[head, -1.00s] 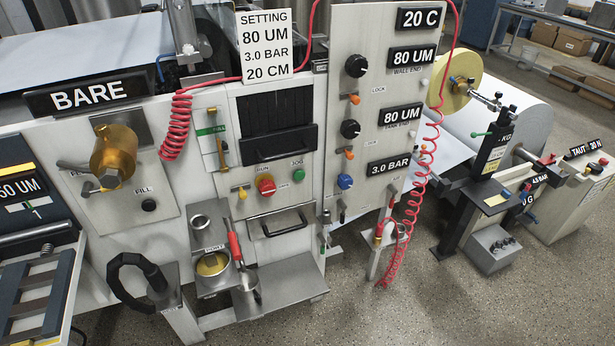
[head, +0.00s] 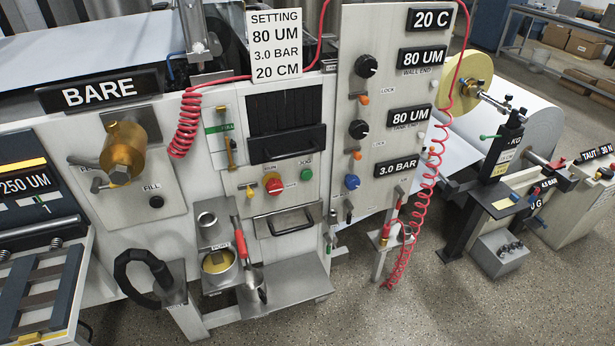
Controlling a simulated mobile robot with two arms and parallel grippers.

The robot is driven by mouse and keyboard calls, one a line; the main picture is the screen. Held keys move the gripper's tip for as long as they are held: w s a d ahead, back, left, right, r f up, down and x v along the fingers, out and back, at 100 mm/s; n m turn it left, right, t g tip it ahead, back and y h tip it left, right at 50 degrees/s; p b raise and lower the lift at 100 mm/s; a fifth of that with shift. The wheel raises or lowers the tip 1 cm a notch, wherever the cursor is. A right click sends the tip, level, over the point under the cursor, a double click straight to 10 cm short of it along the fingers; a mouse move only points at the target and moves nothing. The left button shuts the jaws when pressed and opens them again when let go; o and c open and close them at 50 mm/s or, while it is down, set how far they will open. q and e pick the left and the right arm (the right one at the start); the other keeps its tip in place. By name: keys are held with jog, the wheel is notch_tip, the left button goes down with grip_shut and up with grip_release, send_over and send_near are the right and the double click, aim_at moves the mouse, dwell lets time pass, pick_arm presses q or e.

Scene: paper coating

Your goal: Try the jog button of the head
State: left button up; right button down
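The jog button (head: 306,174) is a small green round button under a "JOG" label on the machine's front panel. Left of it is a larger red button (head: 273,185) under a label that seems to read "RUN", with a small yellow lever at its left. A dark shutter and dark handle (head: 287,143) sit just above, and a drawer-like plate with a handle (head: 288,221) sits just below. Nothing covers the jog button. Neither of my grippers shows in the head view.
A red coiled hose (head: 188,122) hangs left of the panel; another (head: 424,198) hangs at the right. A shelf with a metal cup of yellow liquid (head: 217,263) and a red-handled tool (head: 240,243) juts out below. Open floor (head: 370,310) lies at the front right.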

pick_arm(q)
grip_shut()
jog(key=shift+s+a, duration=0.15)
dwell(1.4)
